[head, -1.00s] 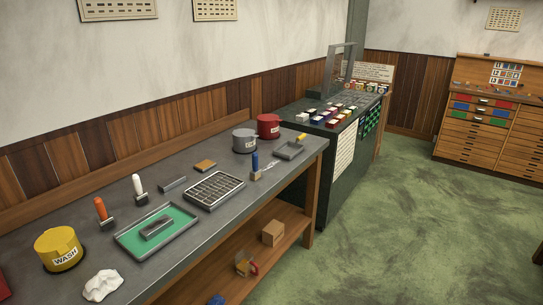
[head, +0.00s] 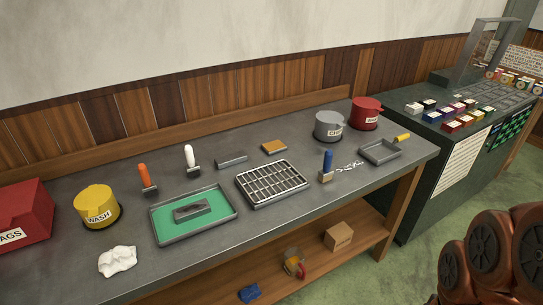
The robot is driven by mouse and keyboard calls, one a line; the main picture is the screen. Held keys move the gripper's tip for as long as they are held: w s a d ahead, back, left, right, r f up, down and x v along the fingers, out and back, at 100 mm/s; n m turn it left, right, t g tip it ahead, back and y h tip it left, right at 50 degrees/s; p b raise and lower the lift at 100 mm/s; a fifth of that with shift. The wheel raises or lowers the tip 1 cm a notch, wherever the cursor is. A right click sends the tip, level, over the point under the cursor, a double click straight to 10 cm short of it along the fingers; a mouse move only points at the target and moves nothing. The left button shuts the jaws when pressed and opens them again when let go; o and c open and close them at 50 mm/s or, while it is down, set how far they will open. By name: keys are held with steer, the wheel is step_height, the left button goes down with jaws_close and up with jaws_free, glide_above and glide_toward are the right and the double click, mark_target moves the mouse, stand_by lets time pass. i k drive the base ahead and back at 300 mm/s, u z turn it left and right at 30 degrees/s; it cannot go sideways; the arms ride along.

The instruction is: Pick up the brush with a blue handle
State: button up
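The brush with a blue handle (head: 327,163) stands upright on the grey workbench (head: 215,263), right of a metal type grid tray (head: 272,183). Its head is a pale block at the bottom. Small white pieces (head: 350,167) lie beside it on the right. My gripper is not in view. A rounded reddish-brown part of my arm with dark discs shows at the lower right.
A grey tray (head: 380,152) with a yellow-handled tool stands right of the brush; grey (head: 329,127) and red (head: 366,114) pots stand behind. A green-lined tray (head: 169,222) is left. The shelf below holds a box (head: 338,237) and a jug (head: 293,263).

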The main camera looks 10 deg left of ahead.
mark_target(325, 175)
steer(key=u, duration=0.8)
steer(key=i, duration=0.9)
steer(key=u, duration=0.65)
